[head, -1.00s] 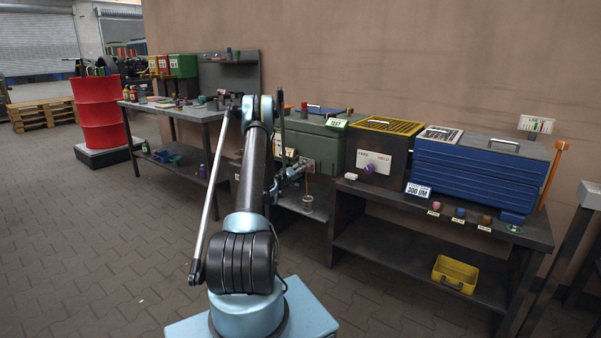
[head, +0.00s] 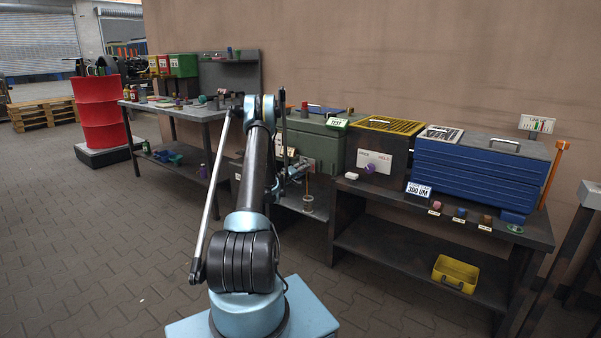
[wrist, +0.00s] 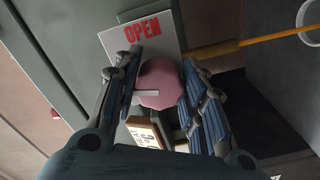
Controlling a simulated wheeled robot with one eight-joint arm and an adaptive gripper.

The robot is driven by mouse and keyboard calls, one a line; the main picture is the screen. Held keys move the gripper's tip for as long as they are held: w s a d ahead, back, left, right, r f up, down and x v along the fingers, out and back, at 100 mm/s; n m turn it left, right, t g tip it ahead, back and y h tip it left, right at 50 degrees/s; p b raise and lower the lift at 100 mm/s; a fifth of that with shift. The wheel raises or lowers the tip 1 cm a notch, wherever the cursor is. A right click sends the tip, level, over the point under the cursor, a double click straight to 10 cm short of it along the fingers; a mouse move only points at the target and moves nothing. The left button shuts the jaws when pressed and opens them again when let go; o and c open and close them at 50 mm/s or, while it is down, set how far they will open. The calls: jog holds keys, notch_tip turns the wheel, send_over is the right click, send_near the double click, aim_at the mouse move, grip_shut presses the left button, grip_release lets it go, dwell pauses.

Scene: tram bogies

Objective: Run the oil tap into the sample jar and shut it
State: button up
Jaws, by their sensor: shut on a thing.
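In the wrist view my gripper (wrist: 163,76) is shut on a pink faceted tap knob (wrist: 161,85), one finger on each side. A white pointer bar shows on the knob. A plate marked OPEN (wrist: 142,34) is behind it. An orange-yellow spout (wrist: 214,48) leads right from beside the knob, and a thin yellow oil stream (wrist: 272,37) continues from it. The sample jar (wrist: 303,40) is partly in view at the right edge. In the head view the jar (head: 307,203) stands on a low shelf below the tap; its fill level is unclear.
A green-grey cabinet (head: 318,142) carries the tap. To its right a bench holds a blue drawer box (head: 478,180) and several small coloured knobs. A yellow tray (head: 455,273) sits on that bench's lower shelf. A cluttered table (head: 185,111) stands left. The foreground floor is clear.

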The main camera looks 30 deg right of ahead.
jog(key=n, duration=0.3)
dwell(0.4)
jog(key=o, duration=1.1)
jog(key=shift+a, duration=0.1)
jog(key=v, duration=1.2)
jog(key=shift+f, duration=0.1)
